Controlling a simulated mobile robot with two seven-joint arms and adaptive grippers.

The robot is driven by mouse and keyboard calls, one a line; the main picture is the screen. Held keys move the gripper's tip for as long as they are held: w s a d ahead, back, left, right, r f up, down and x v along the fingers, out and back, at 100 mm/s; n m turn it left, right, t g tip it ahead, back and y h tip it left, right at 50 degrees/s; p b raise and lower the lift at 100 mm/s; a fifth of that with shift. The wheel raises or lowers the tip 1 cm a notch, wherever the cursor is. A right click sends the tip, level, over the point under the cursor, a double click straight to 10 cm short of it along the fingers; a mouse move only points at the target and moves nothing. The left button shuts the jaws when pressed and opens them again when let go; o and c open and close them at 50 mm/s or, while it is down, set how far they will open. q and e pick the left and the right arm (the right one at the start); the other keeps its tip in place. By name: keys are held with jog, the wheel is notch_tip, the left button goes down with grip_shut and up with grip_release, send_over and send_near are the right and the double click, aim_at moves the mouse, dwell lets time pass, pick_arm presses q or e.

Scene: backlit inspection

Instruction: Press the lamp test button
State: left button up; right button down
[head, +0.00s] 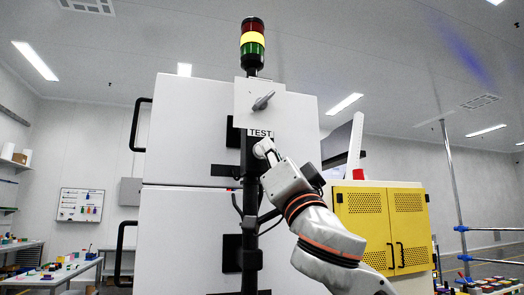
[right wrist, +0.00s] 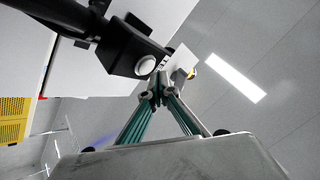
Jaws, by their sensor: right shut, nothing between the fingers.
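The lamp test button is a pale round cap (right wrist: 146,65) on a black box (right wrist: 124,50) in the right wrist view. In the head view it is hidden behind my right gripper, below the TEST label (head: 260,133). My right gripper (right wrist: 159,88) is shut and empty, its fingertips close beside the button in the picture. I cannot tell whether they touch it. In the head view my right gripper (head: 266,149) is just under the label. The stack light (head: 252,43) has red, yellow and green segments; yellow looks brightest. My left gripper is not in view.
A white plate (head: 262,112) with a grey lever (head: 263,100) is above the label on the dark pole. Large white cabinets (head: 188,120) with black handles stand behind. A yellow cabinet (head: 380,222) is at right, a bench (head: 50,275) at far left.

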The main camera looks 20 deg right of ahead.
jog(key=shift+w, duration=0.1)
dwell(0.6)
jog(key=shift+w, duration=0.35)
jog(key=shift+w, duration=0.35)
dwell(0.7)
jog(key=shift+s, duration=0.75)
jog(key=shift+s, duration=0.1)
jog(key=s+p, duration=0.2)
jog(key=s, duration=0.3)
jog(key=shift+d, duration=0.1)
jog(key=shift+w, duration=0.1)
dwell(1.0)
